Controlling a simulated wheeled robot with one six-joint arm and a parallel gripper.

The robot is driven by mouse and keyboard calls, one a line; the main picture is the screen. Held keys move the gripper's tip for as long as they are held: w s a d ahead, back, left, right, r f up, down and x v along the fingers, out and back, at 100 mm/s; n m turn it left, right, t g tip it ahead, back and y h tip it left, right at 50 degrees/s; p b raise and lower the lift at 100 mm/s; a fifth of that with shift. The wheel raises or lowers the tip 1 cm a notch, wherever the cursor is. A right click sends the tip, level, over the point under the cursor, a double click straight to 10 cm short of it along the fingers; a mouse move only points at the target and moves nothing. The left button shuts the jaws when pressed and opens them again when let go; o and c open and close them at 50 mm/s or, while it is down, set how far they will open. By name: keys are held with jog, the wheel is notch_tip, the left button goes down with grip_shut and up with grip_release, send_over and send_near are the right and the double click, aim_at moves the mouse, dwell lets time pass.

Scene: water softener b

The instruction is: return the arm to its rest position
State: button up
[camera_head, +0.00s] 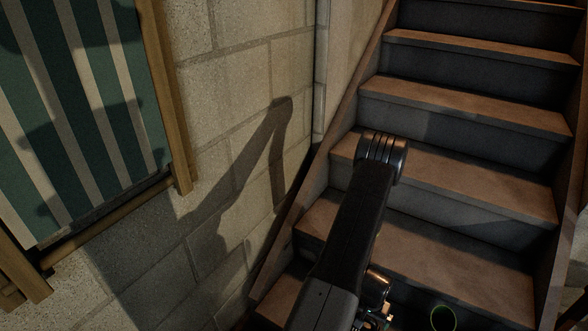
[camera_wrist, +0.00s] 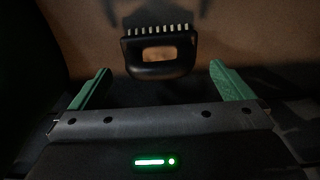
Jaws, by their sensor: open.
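My gripper (camera_wrist: 160,72) shows in the wrist view, with its two green fingers spread wide apart and nothing held between them. My arm (camera_head: 352,235) is in the head view, folded with a rounded joint at the top, in front of the wooden stairs. My gripper itself cannot be made out in the head view. In the wrist view, a black rounded piece (camera_wrist: 158,68) with a row of pale teeth and an opening lies beyond the fingers. I cannot tell what it is.
Wooden stairs (camera_head: 465,180) rise behind my arm. A block wall (camera_head: 250,90) stands to the left and bears my arm's shadow. A striped green and white cloth in a wooden frame (camera_head: 85,100) is at the far left. A green-rimmed round thing (camera_head: 443,318) is at the bottom.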

jog(key=r+p, duration=0.5)
jog(key=r, duration=0.2)
jog(key=shift+w+a+p, duration=0.1)
jog(key=shift+w+p, duration=0.15)
jog(key=shift+p, duration=0.15)
jog(key=w+a+r+n+p, duration=0.2)
jog(key=w+a+r+p, duration=0.3)
jog(key=r, duration=0.9)
jog(key=w+a+r+n+p, duration=0.2)
jog(key=w+a+r+p, duration=0.3)
jog(key=r, duration=0.9)
jog(key=w+a+r+n+p, duration=0.2)
jog(key=w+a+r+p, duration=0.3)
jog(key=a+r+p, duration=0.4)
jog(key=shift+a+r+y, duration=0.4)
jog(key=shift+a+r, duration=0.8)
jog(key=shift+r, duration=1.85)
